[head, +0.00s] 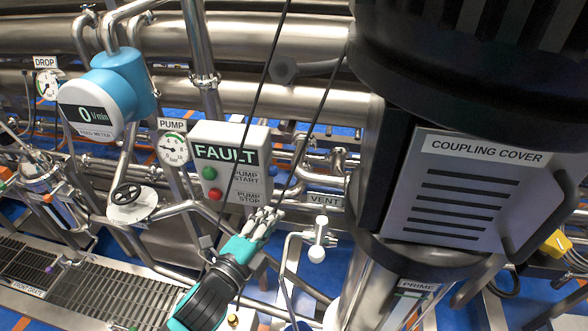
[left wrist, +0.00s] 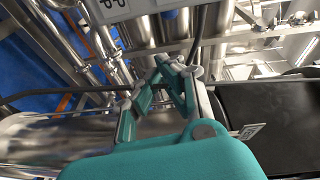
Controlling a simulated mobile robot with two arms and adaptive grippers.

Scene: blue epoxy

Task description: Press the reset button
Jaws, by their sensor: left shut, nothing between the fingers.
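A pale control box (head: 228,150) with a dark display reading FAULT stands in the middle of the head view. A green button (head: 209,173) sits by the PUMP START label and a red button (head: 215,195) by PUMP STOP. A small blue button (head: 272,171) shows at the box's right edge; I cannot read a reset label on it. My left gripper (head: 266,216) is shut and empty, its fingertips just below the box's lower right corner. In the left wrist view the shut fingers (left wrist: 178,76) point up, below the box's lower edge (left wrist: 112,8). My right gripper is out of view.
A large pump with a COUPLING COVER (head: 463,190) fills the right side. A white-knobbed valve (head: 318,248) stands just right of my left gripper. Thin dark cables cross in front of the box.

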